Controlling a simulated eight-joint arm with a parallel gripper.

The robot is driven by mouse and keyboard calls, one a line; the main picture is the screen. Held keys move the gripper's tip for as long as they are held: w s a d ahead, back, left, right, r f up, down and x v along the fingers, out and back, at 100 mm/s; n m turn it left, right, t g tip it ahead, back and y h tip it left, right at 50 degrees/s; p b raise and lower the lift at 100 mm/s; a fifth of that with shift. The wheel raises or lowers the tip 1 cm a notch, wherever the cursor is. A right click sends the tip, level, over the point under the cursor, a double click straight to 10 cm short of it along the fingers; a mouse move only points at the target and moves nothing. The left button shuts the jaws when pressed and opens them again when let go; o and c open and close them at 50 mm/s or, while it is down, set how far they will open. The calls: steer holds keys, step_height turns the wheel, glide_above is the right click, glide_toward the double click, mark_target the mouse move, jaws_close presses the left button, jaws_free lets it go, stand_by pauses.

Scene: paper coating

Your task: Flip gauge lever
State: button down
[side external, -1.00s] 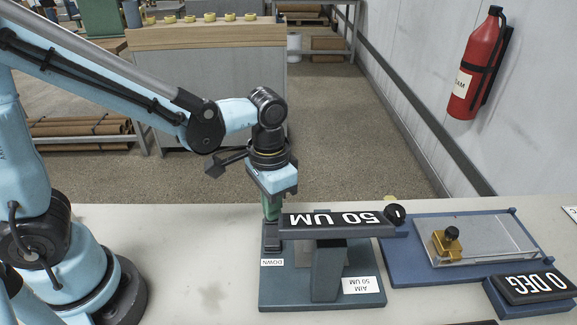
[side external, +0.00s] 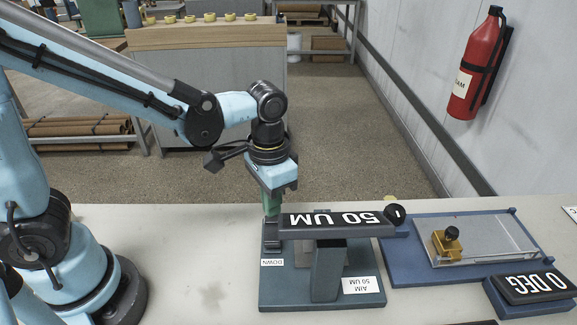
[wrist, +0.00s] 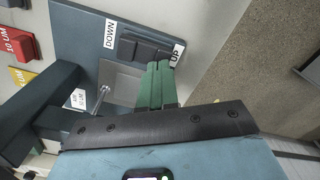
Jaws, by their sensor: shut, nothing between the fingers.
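The gauge is a dark stand with a sign reading 50 UM (side external: 335,221) on top, on a dark base (side external: 290,299) with an AIM 50 UM label. Its dark lever block (wrist: 145,50) sits between DOWN and UP labels in the wrist view. It also shows in the side view (side external: 271,236), partly behind the sign. My gripper (side external: 270,212) points down just above the block, its green fingers closed together with nothing between them. In the wrist view, the fingertips (wrist: 159,68) are beside the block near the UP label. Contact cannot be told.
A blue board (side external: 400,272) with a brass-coloured block (side external: 447,243) stands right of the gauge, with a 0 DEG sign (side external: 535,286) in front. Red (wrist: 18,42) and yellow (wrist: 22,76) blocks are left in the wrist view. The table left of the gauge is clear.

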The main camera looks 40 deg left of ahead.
steer(key=shift+r, duration=2.6)
steer(key=s+a+r+n+t, duration=0.1)
steer(key=s+a+n+t, duration=0.1)
steer(key=a+t, duration=0.5)
steer(key=shift+s+a+r+n, duration=0.25)
steer(key=shift+a+n, duration=0.25)
steer(key=shift+a, duration=1)
step_height(320, 180, up, 6)
steer(key=m+g, duration=0.7)
steer(key=m, duration=0.2)
glide_above(273, 234)
steer(key=shift+w+a+f, duration=0.15)
steer(key=shift+w+a, duration=0.1)
steer(key=shift+w, duration=0.05)
steer(key=shift+f, duration=0.1)
steer(key=f, duration=1.3)
steer(key=shift+s+d+f, duration=0.2)
steer(key=shift+f, duration=0.2)
